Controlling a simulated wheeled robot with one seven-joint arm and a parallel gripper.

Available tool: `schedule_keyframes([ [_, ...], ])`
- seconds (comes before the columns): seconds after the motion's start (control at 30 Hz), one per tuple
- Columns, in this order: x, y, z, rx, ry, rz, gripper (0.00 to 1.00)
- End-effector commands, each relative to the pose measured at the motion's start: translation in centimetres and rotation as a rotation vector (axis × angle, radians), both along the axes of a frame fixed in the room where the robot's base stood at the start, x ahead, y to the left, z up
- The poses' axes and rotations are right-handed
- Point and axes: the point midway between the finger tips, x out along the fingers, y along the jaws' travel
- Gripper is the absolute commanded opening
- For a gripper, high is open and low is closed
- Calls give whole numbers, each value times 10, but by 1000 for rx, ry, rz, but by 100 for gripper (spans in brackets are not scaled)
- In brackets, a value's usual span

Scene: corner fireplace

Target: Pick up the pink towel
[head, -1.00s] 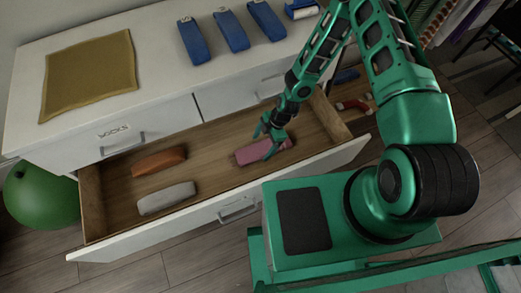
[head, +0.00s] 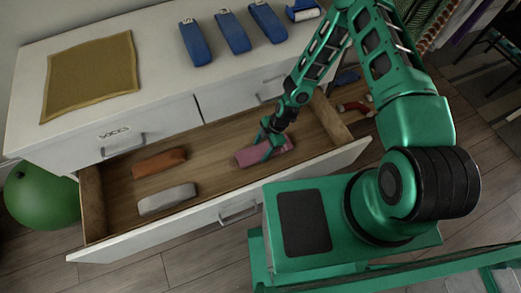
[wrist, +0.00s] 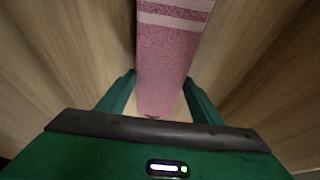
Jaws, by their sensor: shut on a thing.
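The pink towel (head: 246,156) is a rolled or folded bundle lying in the open wooden drawer (head: 222,172), right of its middle. In the wrist view the towel (wrist: 170,58) runs up and away between my fingers and has pale stripes near its far end. My gripper (head: 270,146) reaches down into the drawer over the towel. In the wrist view my gripper (wrist: 160,92) has one green finger on each side of the towel's near part, shut on it. The towel still appears to be at the drawer floor.
An orange-brown bundle (head: 159,162) and a grey-white bundle (head: 167,199) lie in the drawer's left part. Several blue bundles (head: 232,33) and a mustard cloth (head: 90,77) lie on the white dresser top (head: 163,75). A green ball (head: 40,196) is at far left.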

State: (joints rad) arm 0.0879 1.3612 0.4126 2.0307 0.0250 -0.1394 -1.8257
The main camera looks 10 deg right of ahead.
Motion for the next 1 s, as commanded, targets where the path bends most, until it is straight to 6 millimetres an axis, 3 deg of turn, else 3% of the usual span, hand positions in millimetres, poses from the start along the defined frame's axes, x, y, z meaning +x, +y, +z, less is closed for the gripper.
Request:
schedule_keyframes([
  [0.27, 1, 0, 18, 0, -2, 1, 33],
  [0.43, 1, 0, 42, 1, -3, 1, 33],
  [0.8, -56, 53, 86, 1, -1, 7, 33],
  [1.0, -76, 71, 102, 0, -1, 4, 33],
])
